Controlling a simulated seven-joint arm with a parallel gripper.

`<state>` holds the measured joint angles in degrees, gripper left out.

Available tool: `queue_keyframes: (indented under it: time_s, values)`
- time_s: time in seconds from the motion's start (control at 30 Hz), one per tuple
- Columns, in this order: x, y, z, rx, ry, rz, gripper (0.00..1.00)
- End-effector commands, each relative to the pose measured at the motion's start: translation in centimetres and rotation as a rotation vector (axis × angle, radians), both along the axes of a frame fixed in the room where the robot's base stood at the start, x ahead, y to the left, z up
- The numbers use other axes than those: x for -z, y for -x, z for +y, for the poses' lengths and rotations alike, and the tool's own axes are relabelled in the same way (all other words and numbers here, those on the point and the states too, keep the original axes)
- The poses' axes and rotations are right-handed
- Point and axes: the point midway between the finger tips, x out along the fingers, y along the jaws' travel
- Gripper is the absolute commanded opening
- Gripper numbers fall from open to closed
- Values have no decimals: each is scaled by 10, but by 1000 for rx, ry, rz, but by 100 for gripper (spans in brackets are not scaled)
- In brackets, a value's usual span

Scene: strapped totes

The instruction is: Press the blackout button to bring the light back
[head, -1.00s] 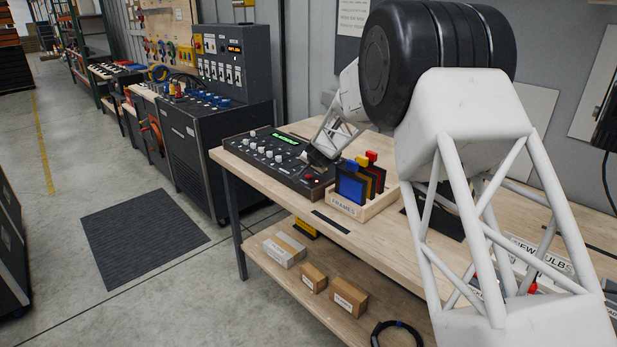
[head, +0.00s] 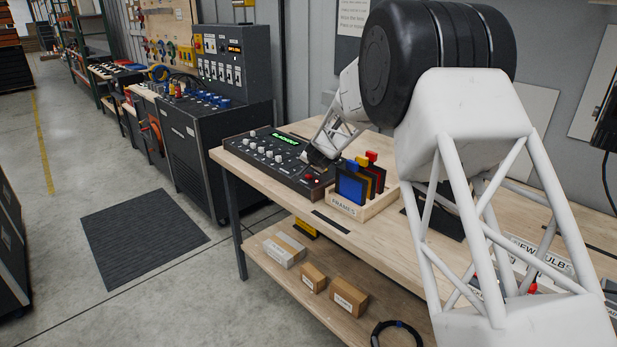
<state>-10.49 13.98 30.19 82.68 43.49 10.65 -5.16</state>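The dark control console (head: 240,148) lies on the left end of the wooden bench, with rows of pale knobs and a lit green display (head: 285,138) whose small text I cannot read for certain. A red button (head: 309,178) shows near the console's front right corner. My gripper (head: 315,160) is at the end of my white arm, low over the console's right part, just behind the red button in the picture. I cannot tell whether it touches the console. Its fingers are too small and partly hidden to show whether they are open or shut.
A wooden rack marked FRAMES (head: 345,206) with blue, yellow and red frames stands close to the right of the console. My arm covers much of the bench (head: 395,232). Boxes (head: 313,277) sit on the lower shelf. A taller switch cabinet (head: 232,70) stands behind, left.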

Motion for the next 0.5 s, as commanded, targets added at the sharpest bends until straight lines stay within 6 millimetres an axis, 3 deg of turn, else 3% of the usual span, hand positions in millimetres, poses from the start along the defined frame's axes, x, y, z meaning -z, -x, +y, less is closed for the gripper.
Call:
queue_keyframes:
  time_s: [0.5]
  values:
    - [8, 0, 0, 0, 0, 0, 0]
